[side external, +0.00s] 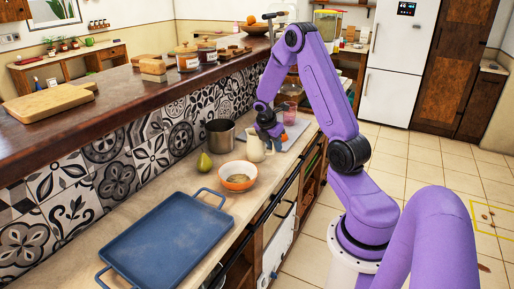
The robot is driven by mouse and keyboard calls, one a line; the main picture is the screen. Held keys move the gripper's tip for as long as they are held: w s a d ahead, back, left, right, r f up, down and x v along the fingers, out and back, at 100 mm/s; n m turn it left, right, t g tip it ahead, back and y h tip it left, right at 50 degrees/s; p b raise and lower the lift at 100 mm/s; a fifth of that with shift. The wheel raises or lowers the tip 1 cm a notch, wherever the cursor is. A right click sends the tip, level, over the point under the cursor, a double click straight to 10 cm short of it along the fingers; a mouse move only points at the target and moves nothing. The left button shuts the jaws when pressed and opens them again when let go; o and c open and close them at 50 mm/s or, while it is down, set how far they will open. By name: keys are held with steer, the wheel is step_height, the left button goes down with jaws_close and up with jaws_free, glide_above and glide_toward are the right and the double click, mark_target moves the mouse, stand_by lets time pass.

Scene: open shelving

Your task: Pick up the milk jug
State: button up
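A cream-white jug (255,147) with a handle stands upright on the lower counter, between a bowl and my arm's end. My gripper (272,136) is low over the counter, right beside the jug at its upper right in the picture. The dark gripper is small and partly overlapped by the jug, so I cannot tell whether its fingers are apart or touch the jug.
An orange bowl (238,176), a green pear (206,162) and a metal pot (221,134) stand near the jug. A blue tray (168,240) fills the near counter. A pink glass (289,111) stands behind my gripper. A tiled wall and raised wooden ledge (130,85) border the left.

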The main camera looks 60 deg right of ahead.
jaws_close()
steer(key=shift+r, duration=0.3)
steer(key=shift+r, duration=1.45)
steer(key=s+a+r, duration=0.9)
steer(key=s, duration=0.1)
steer(key=shift+s+r, duration=0.15)
steer(key=shift+r, duration=0.15)
steer(key=shift+s+a, duration=0.1)
